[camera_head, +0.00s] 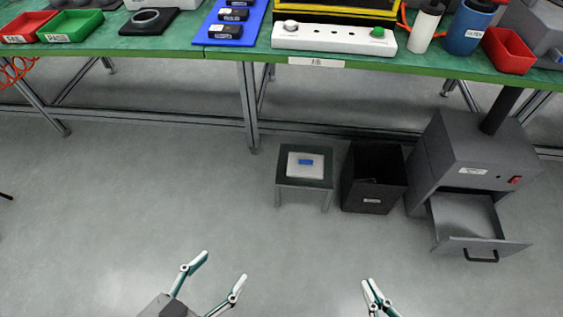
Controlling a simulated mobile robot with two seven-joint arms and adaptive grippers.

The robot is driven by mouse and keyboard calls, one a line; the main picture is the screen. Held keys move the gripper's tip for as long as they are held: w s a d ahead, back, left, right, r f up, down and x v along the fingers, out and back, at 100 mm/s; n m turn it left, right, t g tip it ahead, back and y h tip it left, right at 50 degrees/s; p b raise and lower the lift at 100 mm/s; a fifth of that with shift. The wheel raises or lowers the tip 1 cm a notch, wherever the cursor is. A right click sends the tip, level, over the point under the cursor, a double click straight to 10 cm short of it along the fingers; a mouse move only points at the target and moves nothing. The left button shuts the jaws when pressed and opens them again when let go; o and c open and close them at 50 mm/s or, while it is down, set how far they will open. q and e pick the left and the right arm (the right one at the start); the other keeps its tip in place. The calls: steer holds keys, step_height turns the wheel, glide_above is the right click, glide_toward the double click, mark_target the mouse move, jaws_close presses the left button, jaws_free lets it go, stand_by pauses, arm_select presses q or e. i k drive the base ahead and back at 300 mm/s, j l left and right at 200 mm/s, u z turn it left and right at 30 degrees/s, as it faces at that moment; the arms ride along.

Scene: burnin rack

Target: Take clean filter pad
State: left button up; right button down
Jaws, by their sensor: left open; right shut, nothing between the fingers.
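A pale, flat pad with a blue mark (313,166) lies on top of a small dark-topped stool (285,182) on the floor below the bench; it looks like the filter pad. A grey cabinet (462,150) stands to the right with its drawer (466,216) pulled out; the drawer looks empty. My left gripper (222,264) is open and empty above the floor at the bottom of the view. My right gripper (369,282) is shut and empty, also low in the view. Both are apart from the stool and the cabinet.
A black open bin (374,195) stands between the stool and the cabinet. The floor in front is clear.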

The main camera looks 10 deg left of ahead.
mark_target(307, 165)
steer(key=i+z, duration=0.6)
steer(key=z, duration=0.25)
steer(key=i+j+z, duration=0.1)
